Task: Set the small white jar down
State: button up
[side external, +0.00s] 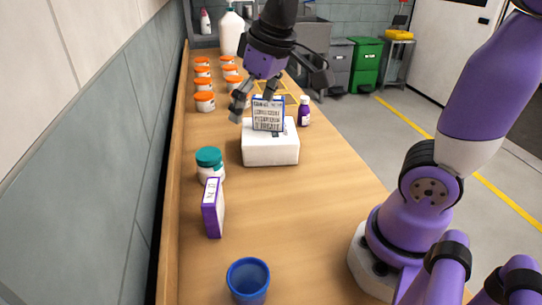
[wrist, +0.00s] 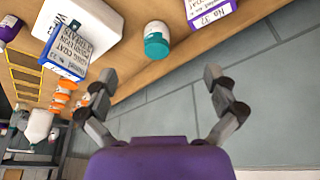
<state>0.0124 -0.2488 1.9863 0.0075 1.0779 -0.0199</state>
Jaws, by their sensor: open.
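A white jar with a teal lid (side external: 210,165) stands upright on the wooden bench, near the wall. It also shows in the wrist view (wrist: 157,40), beyond the space between my fingers. Several white jars with orange lids (side external: 205,101) stand farther along the wall; I cannot tell which jar is the small white one. My gripper (side external: 281,95) is open above the bench, behind the white block in the side view.
A white block (side external: 270,150) has a blue-edged text card (side external: 268,116) upright at it. A purple bottle (side external: 304,111) stands to its right. A purple-and-white box (side external: 212,208) and blue cup (side external: 248,280) are nearer. A large white jug (side external: 231,33) stands at the far end. Bench right of the box is clear.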

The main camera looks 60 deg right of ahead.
jog(key=s+f+t, duration=0.1)
jog(key=s+f, duration=0.2)
jog(key=s, duration=0.4)
jog(key=shift+s+a+f+t, duration=0.2)
jog(key=shift+s+a+t, duration=0.05)
jog(key=shift+s+t, duration=0.15)
